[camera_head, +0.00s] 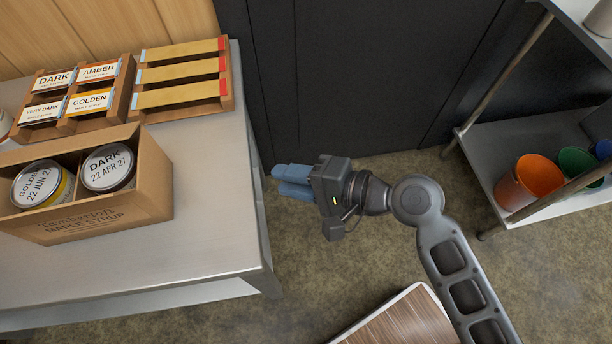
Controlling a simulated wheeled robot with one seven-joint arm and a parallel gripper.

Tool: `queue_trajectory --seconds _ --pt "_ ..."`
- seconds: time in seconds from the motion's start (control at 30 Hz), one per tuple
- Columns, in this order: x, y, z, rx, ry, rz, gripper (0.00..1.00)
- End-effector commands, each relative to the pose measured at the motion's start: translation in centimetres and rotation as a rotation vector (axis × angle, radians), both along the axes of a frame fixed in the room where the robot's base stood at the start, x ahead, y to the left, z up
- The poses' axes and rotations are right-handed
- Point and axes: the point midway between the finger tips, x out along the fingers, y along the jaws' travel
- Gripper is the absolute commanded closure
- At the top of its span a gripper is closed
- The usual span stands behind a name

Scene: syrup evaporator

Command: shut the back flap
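A brown cardboard carton (138,203) marked "Maple Syrup" stands on the metal table at the left, its left end cut off by the picture edge. Its top is open. Two round-lidded cans sit inside, one labelled "Golden 22 Jun" (38,185) and one "Dark 22 Apr 27" (108,167). A cardboard strip rises behind the cans along the carton's far side, seemingly the back flap (65,146) standing up. My gripper (279,179) is right of the table edge, over the floor, well apart from the carton. Its blue fingers lie together with no gap visible, holding nothing.
Wooden racks stand behind the carton, one with labelled cards (100,71), one with yellow strips (181,73). The metal table (215,225) is clear right of the carton. A metal shelf (497,155) with orange (540,175) and green (577,163) buckets stands at the right.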

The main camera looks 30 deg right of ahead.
Motion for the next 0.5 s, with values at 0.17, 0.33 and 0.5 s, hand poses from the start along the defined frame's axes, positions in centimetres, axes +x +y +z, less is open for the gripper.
queue_trajectory --seconds 0.17,0.33,0.5 --pt "-0.81 -0.36 -0.31 -0.045 -0.011 -0.021 0.70" --pt "-0.91 -0.45 -0.41 -0.054 -0.013 -0.024 0.70" --pt "-0.90 -0.44 -0.41 -0.052 -0.013 -0.024 0.73"
